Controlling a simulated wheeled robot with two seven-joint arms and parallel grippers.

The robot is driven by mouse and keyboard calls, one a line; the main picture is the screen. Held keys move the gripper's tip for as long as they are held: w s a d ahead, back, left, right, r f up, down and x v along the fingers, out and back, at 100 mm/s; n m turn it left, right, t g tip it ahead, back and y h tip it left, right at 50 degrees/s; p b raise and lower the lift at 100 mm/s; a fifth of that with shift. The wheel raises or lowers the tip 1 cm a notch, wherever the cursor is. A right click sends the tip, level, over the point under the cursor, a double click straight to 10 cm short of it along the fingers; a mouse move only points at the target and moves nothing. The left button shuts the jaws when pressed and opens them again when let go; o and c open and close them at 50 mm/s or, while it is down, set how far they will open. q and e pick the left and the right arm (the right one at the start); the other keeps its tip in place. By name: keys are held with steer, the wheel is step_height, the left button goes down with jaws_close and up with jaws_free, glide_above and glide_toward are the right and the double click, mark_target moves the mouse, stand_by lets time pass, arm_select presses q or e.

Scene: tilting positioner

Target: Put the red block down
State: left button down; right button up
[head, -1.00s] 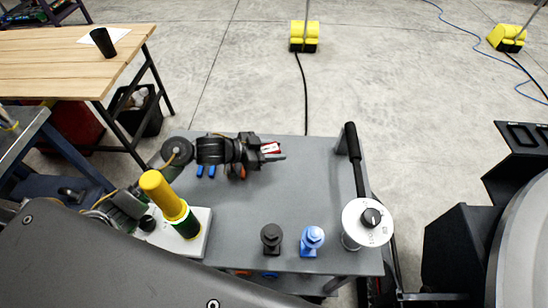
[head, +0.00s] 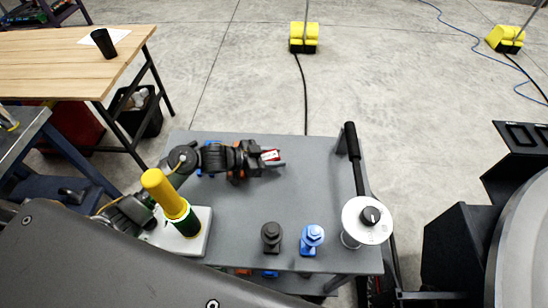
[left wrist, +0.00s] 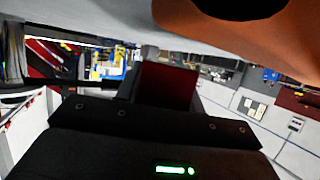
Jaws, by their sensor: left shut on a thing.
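My left gripper (head: 274,160) reaches in from the left over the grey table top (head: 310,190). It is shut on the red block (head: 270,155), which shows between its fingers, partly covered by them. The block also shows as a dark red face in the left wrist view (left wrist: 167,85). I cannot tell whether the block touches the table top or hangs just above it. My right gripper is not in view.
A yellow-topped cylinder (head: 164,193) stands at the table's left. Near the front edge are a black fixture (head: 271,235) and a blue one (head: 312,236). A white round dial (head: 366,220) and black lever (head: 355,150) are at the right. The table's middle is clear.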

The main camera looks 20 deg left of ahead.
arm_select(q)
steer(key=shift+s+d+f, duration=0.15)
steer(key=shift+s+f, duration=0.2)
steer(key=shift+f, duration=0.2)
steer(key=c, duration=0.9)
jaws_free()
steer(key=shift+s+f, duration=0.15)
steer(key=shift+f, duration=0.1)
steer(key=shift+d, duration=0.1)
steer(key=shift+r, duration=0.5)
steer(key=v, duration=0.7)
steer(key=w+b+v, duration=0.1)
steer(key=v, duration=0.2)
steer(key=shift+s+a+r, duration=0.25)
steer(key=shift+a+r, duration=0.05)
steer(key=shift+a, duration=0.2)
steer(key=shift+s+a+r, duration=0.35)
steer(key=shift+a+r, duration=0.1)
steer(key=shift+w, duration=0.15)
